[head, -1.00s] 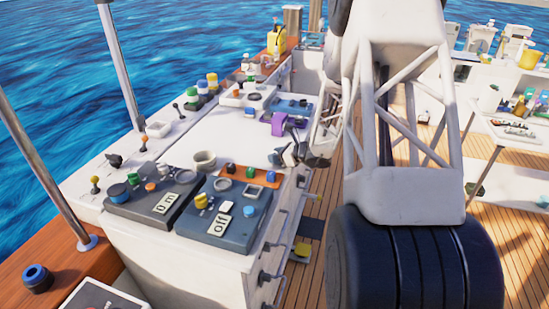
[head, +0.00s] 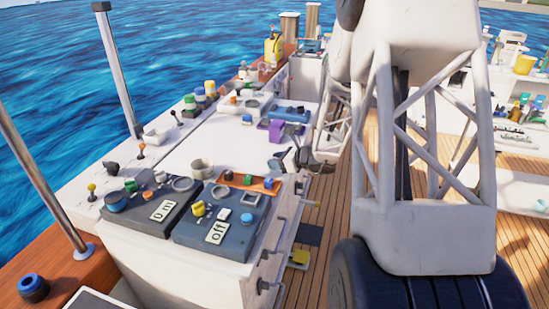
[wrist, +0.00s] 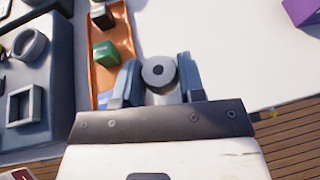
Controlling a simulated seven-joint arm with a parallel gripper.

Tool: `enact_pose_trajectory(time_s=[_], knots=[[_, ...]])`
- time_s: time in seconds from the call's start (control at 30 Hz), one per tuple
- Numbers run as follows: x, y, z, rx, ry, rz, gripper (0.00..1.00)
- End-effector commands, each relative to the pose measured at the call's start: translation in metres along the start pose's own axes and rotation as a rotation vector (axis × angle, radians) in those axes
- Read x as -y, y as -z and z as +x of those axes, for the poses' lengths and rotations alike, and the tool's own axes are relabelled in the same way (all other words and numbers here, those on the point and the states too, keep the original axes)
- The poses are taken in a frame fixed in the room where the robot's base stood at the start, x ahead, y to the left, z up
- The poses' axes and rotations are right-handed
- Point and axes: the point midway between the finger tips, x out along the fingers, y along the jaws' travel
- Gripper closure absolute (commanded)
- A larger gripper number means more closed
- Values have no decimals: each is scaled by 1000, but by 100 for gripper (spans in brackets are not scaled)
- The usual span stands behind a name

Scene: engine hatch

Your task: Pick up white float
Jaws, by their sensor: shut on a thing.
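The white float (wrist: 158,72) shows in the wrist view as a pale, short cylinder with a dark hole in its top. It sits between the two blue-grey fingers of my gripper (wrist: 159,80), which is shut on it. In the head view my gripper (head: 282,159) is small and dark, at the right edge of the white console top, just beyond the orange tray. The float cannot be made out there. Whether it still touches the console top is unclear.
The orange tray (wrist: 113,45) with a green block (wrist: 105,53) lies close left of my gripper. Dark control panels (head: 222,228) are nearer, and a purple object (head: 275,128) is farther back. The white top (head: 215,135) is partly clear; wooden deck (head: 330,215) lies right.

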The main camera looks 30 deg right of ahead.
Motion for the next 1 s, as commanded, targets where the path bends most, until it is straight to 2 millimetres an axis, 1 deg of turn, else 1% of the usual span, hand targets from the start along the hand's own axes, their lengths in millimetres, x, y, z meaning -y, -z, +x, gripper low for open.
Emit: enact_pose_trajectory(time_s=[0.03,0.2,0.5,0.73,1.0], knots=[[-7,1,-6,0,1,0,85],[-31,5,-22,0,0,0,85],[-67,11,-48,1,0,1,85],[-85,14,-60,1,0,0,85],[-92,16,-65,0,-1,0,85]])
